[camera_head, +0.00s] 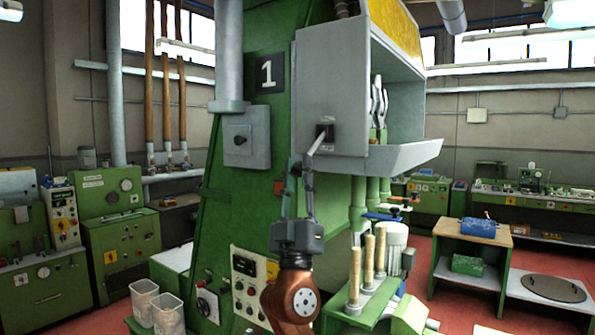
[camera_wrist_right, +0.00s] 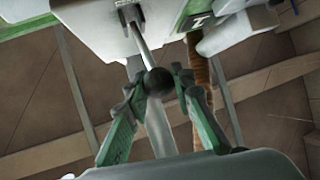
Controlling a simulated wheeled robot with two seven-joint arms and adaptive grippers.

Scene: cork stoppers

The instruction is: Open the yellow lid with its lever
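The yellow lid (camera_head: 398,22) lies closed-looking on top of a grey box (camera_head: 335,80) on the green machine, at the top of the head view. The lever (camera_head: 320,140) sticks out from a dark slot on the box's side and slants down to the left. In the right wrist view its metal rod (camera_wrist_right: 140,40) ends in a dark round knob (camera_wrist_right: 159,82). My right gripper (camera_head: 300,160) points up just below the lever. Its fingers (camera_wrist_right: 162,83) stand apart with the knob between them in that view; contact cannot be told. My left gripper is not in view.
The grey box's tray lip (camera_head: 405,157) juts out to the right of my right gripper. Wooden-handled rods (camera_head: 368,258) stand on a green stand below right. Clear bins (camera_head: 168,315) stand at lower left.

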